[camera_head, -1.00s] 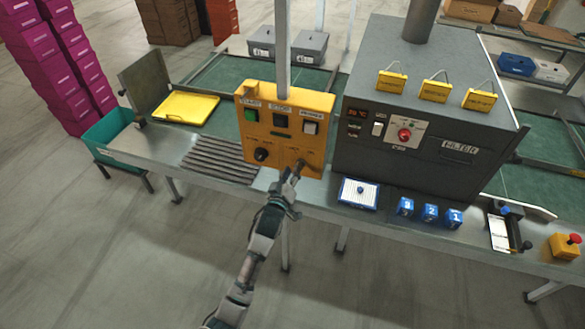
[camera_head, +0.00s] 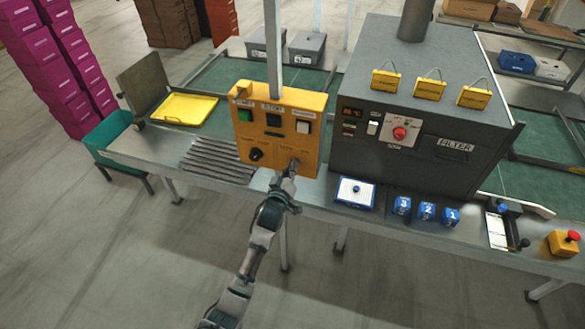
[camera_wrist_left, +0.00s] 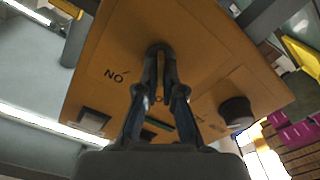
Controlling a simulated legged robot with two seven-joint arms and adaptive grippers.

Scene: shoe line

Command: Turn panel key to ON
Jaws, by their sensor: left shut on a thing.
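The yellow control panel (camera_head: 277,143) stands on a post at the front edge of the line. It has a green, a black and a white button on top and a black knob (camera_head: 256,154) at lower left. My left gripper (camera_head: 291,170) is at its lower right corner, at the key switch. In the left wrist view the two fingers (camera_wrist_left: 161,62) are closed together at a dark round key lock (camera_wrist_left: 158,47) on the panel (camera_wrist_left: 205,55). The key itself is hidden between the fingertips. An "ON" label shows upside down beside them. My right gripper is not in view.
A dark grey machine (camera_head: 415,170) with a red knob stands right of the panel. Blue numbered blocks (camera_head: 427,211) and a white-blue pad (camera_head: 355,193) lie in front of it. A yellow tray (camera_head: 184,109) lies at left. The floor before the line is clear.

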